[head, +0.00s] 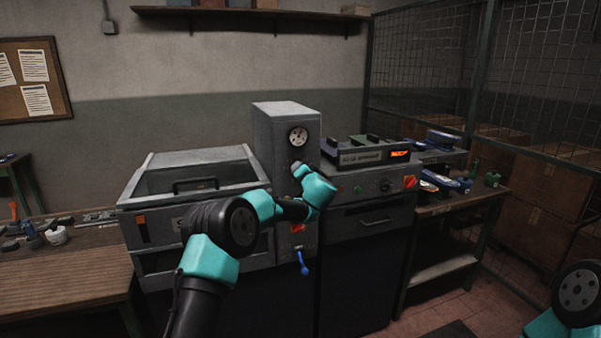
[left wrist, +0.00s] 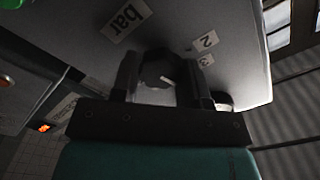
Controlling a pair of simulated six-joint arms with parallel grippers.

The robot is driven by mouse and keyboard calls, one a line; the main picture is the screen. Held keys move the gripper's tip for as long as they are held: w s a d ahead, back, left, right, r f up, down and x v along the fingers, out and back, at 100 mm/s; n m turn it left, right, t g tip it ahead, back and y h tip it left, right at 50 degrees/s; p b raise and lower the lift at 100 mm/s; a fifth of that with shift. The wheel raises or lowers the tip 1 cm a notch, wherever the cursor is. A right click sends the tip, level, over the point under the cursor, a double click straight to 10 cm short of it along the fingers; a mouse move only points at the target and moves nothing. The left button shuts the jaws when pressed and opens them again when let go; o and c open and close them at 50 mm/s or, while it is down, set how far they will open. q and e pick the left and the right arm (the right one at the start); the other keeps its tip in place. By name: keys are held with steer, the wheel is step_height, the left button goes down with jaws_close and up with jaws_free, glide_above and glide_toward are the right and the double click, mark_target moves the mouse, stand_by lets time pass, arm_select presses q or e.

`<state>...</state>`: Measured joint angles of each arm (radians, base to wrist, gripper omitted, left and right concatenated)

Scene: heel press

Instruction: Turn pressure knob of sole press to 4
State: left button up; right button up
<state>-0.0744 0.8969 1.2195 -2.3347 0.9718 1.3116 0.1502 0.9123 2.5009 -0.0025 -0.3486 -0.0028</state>
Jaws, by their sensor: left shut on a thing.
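The sole press has a tall grey column (head: 272,135) with a round pressure gauge (head: 298,137) on its front. My left gripper (head: 298,167) is at the column's front below the gauge and hides the knob in the head view. In the left wrist view the dark pressure knob (left wrist: 157,70) sits between the two fingers of my left gripper (left wrist: 160,82), which is shut on it. A pale pointer mark shows on the knob. Labels "bar" (left wrist: 126,20), "2" (left wrist: 205,41) and "3" (left wrist: 206,60) are visible around it; the 4 is not readable. My right gripper is out of view.
An open grey bin-like unit (head: 195,180) stands left of the column. Right of it is a control panel with a red display (head: 399,153). A blue-handled lever (head: 303,263) hangs below my left arm. A wooden bench (head: 60,265) is at left, a wire cage at right.

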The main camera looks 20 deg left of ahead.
arm_select(q)
steer(key=shift+m, duration=1.4)
steer(key=o, duration=0.9)
steer(key=v, duration=1.7)
steer(key=shift+s+d, duration=0.1)
steer(key=shift+s, duration=0.1)
